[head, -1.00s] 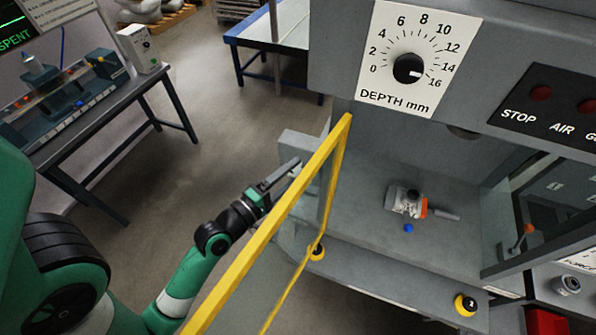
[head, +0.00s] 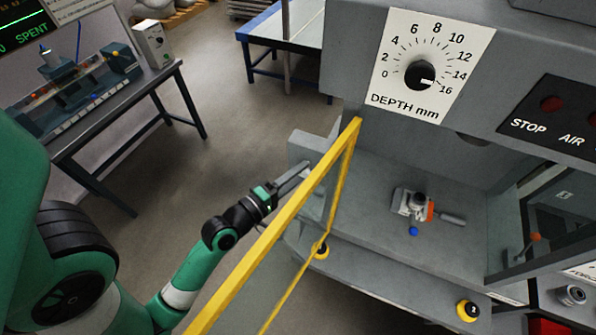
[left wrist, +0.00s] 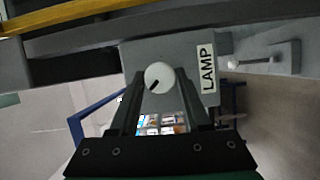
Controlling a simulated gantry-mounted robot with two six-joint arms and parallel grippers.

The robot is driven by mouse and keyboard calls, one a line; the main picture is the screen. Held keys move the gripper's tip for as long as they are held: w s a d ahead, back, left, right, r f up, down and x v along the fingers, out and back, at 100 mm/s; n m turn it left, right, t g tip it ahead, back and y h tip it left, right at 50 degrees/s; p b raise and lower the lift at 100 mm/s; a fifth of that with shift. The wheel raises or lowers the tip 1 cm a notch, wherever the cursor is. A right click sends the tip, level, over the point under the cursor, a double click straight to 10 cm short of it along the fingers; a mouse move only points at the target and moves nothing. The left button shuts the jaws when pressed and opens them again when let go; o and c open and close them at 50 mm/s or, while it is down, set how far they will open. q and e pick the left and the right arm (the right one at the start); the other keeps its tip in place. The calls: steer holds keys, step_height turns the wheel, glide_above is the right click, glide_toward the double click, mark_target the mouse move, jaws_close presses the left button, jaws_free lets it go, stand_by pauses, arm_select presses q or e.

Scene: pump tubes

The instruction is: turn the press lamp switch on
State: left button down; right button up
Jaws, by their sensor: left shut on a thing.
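The lamp switch is a white round knob (left wrist: 159,76) with a short dark mark, beside a "LAMP" label (left wrist: 207,70) in the left wrist view. My left gripper (left wrist: 166,92) has its two dark fingers on either side of the knob and is shut on it. The knob's mark slants toward the lower left of that view. In the head view my left gripper (head: 297,175) reaches the left side of the grey press (head: 440,170), behind the yellow guard frame. The knob is hidden there. My right gripper is not in view.
The yellow frame (head: 262,240) runs close to my left arm. A depth dial (head: 420,76) is on the press front. A small white and orange part (head: 412,203) and a blue ball (head: 413,231) are on the press bed. A workbench (head: 125,105) stands at the left.

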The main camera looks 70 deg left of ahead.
arm_select(q)
steer(key=m+g+p, duration=0.2)
steer(key=m+p, duration=0.1)
steer(key=m+g+y+p, duration=0.1)
steer(key=m+g+p, duration=0.1)
steer(key=m+p, duration=0.2)
steer(key=m+g+p, duration=0.2)
steer(key=m+p, duration=0.2)
steer(key=shift+w+d+r, duration=0.2)
steer(key=shift+r, duration=0.05)
steer(key=shift+m+g+y, duration=0.5)
steer(key=shift+m+y, duration=0.1)
steer(key=shift+m, duration=0.3)
steer(key=shift+f, duration=0.1)
steer(key=shift+c, duration=1.9)
jaws_free()
steer(key=shift+r, duration=0.25)
